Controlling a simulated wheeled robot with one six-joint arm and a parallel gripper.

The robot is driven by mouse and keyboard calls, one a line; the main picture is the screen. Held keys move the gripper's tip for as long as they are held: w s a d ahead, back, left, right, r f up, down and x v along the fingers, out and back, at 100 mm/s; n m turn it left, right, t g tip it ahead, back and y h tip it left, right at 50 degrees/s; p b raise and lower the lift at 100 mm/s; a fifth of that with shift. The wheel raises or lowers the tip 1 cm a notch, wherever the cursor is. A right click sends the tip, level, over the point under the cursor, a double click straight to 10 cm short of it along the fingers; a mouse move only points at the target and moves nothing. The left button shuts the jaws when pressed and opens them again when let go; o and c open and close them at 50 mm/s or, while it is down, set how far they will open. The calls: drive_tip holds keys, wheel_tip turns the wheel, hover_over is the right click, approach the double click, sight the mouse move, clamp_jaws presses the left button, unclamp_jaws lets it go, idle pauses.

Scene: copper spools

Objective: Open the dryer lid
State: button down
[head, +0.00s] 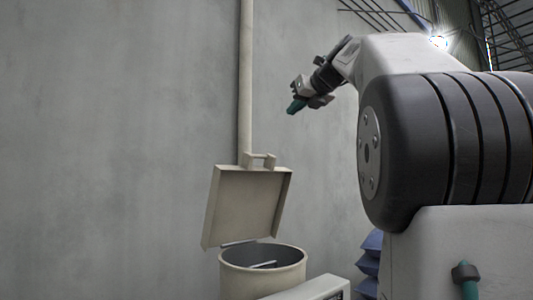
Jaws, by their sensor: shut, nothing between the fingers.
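The dryer (262,277) is a cream round drum at the lower middle of the head view. Its square lid (243,207) stands raised and tilted up behind the drum's round opening. Inside the opening a light bar shows; the rest of the inside is dark and mostly hidden. My gripper (291,109) is up and to the right of the lid, well apart from it, with its teal fingertips pointing down and left. It is shut and holds nothing.
A cream vertical pipe (246,80) runs up the grey wall (120,120) behind the dryer. The air left of the lid is clear.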

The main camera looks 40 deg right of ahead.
wheel_tip(320, 180, down, 9)
drive_tip(key=s+a+y, duration=0.1)
drive_tip(key=s, duration=0.1)
drive_tip(key=w+f+n, duration=0.1)
drive_tip(key=w+f, duration=0.2)
drive_tip(key=w, duration=1.1)
drive_tip(key=shift+d, duration=0.35)
